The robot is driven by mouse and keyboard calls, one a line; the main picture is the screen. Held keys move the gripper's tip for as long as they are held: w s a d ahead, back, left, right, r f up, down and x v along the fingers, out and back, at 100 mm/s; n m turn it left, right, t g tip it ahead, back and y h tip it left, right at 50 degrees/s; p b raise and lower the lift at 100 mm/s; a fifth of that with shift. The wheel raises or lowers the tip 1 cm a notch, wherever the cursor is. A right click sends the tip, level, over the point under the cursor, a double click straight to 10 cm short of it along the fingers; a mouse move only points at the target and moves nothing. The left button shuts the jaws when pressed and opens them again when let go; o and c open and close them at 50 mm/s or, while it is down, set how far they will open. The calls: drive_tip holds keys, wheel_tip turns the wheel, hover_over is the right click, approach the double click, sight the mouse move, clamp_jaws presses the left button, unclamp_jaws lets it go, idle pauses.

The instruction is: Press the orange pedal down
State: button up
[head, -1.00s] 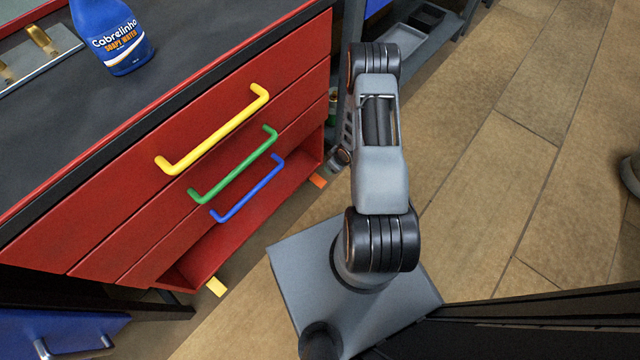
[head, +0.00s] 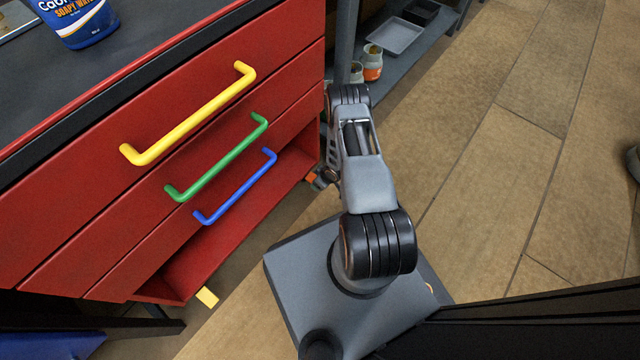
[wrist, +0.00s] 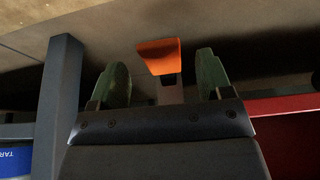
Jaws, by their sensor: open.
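The orange pedal (wrist: 160,56) is a small flat plate low at the right end of the red cabinet. In the wrist view it sits ahead of my gripper (wrist: 163,84), between the two green fingertips as seen from there. My gripper is open and empty; I cannot tell whether it touches the pedal. In the head view the orange pedal (head: 312,178) shows beside the end of my arm, partly hidden by it. My gripper's fingers are mostly hidden behind my arm in this view.
The red cabinet (head: 75,200) has yellow, green and blue handles (head: 235,188). A yellow pedal (head: 207,297) sticks out at its lower left. A grey post (wrist: 60,100) stands left in the wrist view. A shelf with a grey tray (head: 396,36) lies behind.

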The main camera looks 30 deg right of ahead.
drive_tip(key=shift+x, duration=0.9)
drive_tip(key=shift+c, duration=0.2)
